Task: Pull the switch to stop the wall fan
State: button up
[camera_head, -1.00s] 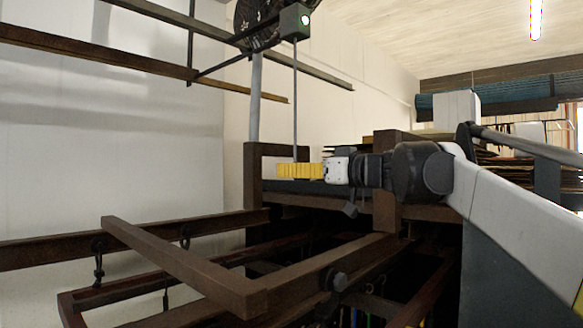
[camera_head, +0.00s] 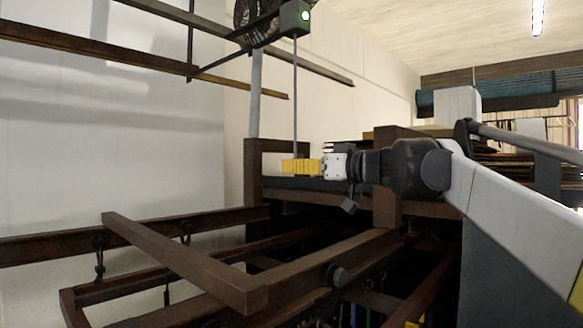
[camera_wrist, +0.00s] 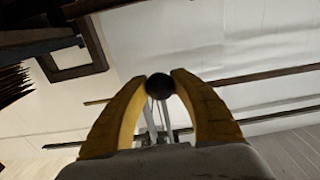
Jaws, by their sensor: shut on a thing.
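The wall fan (camera_head: 258,22) is high at the top of the head view, partly cut off by the frame edge. A thin pull rod or cord (camera_head: 295,95) runs straight down from the box to my gripper (camera_head: 284,167). In the wrist view a dark round knob (camera_wrist: 160,86) sits between the tips of my yellow fingers, which are shut on it. The thin pull line shows behind the knob. In the head view the fingers hide the knob.
Brown rack beams (camera_head: 185,262) fill the lower left and middle, below my gripper. A rack post (camera_head: 386,190) stands close by my wrist. Rails (camera_head: 110,55) cross before the pale wall. Open room lies between the fan and my gripper.

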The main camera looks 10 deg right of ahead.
jog(key=shift+f, duration=0.1)
jog(key=shift+f+b, duration=0.55)
jog(key=shift+f, duration=0.4)
jog(key=shift+r+p, duration=0.95)
jog(key=shift+r, duration=0.15)
jog(key=o, duration=1.3)
